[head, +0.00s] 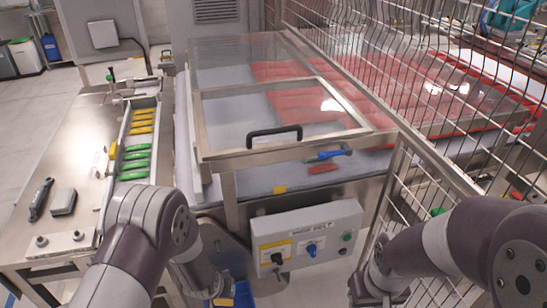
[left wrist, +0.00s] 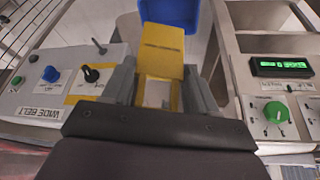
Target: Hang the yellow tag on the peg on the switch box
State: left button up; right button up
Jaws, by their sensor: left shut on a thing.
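The yellow tag (left wrist: 163,50) is between the fingers of my left gripper (left wrist: 160,88) in the left wrist view. The grey switch box (head: 330,222) is on the machine front, with a black knob, a blue knob and a green button. In the left wrist view a thin dark peg (left wrist: 98,44) stands out from the box, left of the tag and apart from it. In the head view my left gripper (head: 224,299) is low, left of the box. My right gripper (head: 372,292) is at lower right, its fingers unclear.
A blue bin (head: 244,294) is below the box's left side. A panel with a green knob (left wrist: 275,111) and lit display is right of the tag in the left wrist view. A wire fence (head: 440,150) is at right. A steel bench (head: 75,150) is at left.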

pick_arm(q)
jog(key=w+a+r, duration=0.2)
jog(key=a+r, duration=0.2)
send_over(225, 303)
jog(key=s+d, duration=0.1)
jog(key=s, duration=0.1)
jog(key=shift+n, duration=0.3)
jog(key=f, duration=0.6)
jog(key=shift+w+f, duration=0.2)
notch_tip(225, 303, down, 3)
jog(key=n+y, duration=0.1)
jog(key=n, duration=0.1)
jog(key=shift+a+n, duration=0.1)
jog(key=shift+n, duration=0.2)
jog(key=shift+w+a+r, duration=0.1)
jog(key=shift+w+a, duration=0.15)
jog(key=shift+a, duration=0.05)
